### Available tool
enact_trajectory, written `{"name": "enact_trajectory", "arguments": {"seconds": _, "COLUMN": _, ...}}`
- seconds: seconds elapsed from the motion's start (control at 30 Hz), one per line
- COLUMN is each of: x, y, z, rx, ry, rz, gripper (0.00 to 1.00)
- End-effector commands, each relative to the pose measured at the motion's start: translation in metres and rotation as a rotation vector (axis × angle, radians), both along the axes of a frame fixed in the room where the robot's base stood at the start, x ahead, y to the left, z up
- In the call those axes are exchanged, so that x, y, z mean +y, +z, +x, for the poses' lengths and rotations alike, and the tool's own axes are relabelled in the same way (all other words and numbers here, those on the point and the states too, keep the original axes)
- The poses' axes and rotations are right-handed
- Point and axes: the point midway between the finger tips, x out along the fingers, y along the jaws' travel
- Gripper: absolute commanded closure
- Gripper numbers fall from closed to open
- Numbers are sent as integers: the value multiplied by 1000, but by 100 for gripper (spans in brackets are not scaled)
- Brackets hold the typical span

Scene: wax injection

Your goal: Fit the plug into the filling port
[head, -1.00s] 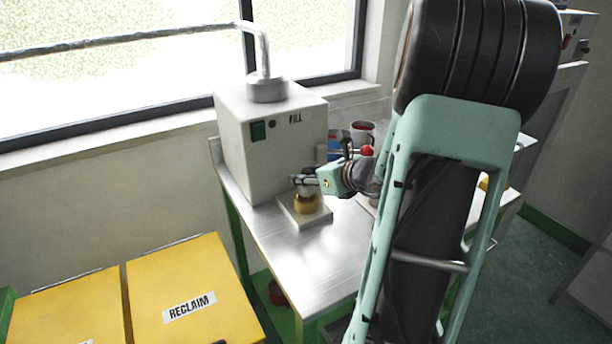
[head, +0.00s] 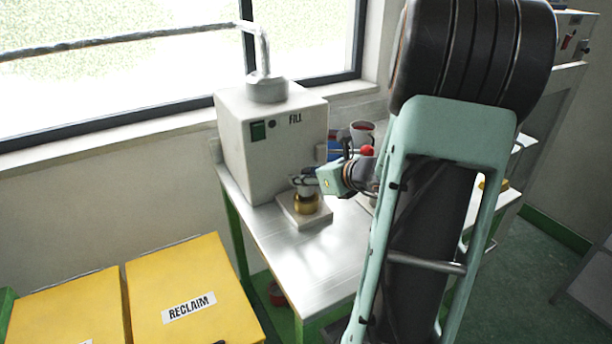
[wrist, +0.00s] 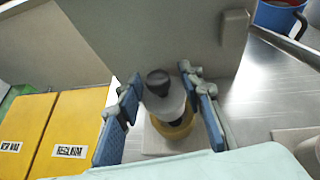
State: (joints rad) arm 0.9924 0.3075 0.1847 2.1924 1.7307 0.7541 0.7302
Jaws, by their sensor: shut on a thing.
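The plug (wrist: 165,100), a pale piece with a dark round top, is between the blue pads of my gripper (wrist: 162,108). In the head view my gripper (head: 306,180) is shut on it beside the white FILL machine. The brass-coloured filling port (wrist: 178,130) is directly below the plug, and also shows in the head view (head: 306,204) on a pale square base (head: 292,217). The plug looks upright over the port. Its lower end is hidden, so I cannot tell whether it is above the port or partly in it.
The FILL machine (head: 270,150) stands close behind the port. A red-topped cup (head: 362,132) and a blue container (head: 334,148) are at the back of the metal table (head: 300,252). Yellow bins (head: 190,285) stand at the left. The table front is clear.

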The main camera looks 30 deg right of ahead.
Motion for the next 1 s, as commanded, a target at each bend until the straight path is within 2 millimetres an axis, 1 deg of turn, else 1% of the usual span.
{"name": "enact_trajectory", "arguments": {"seconds": 1.0, "x": -1, "y": -24, "z": 0, "rx": 0, "ry": -1, "rz": 0, "gripper": 90}}
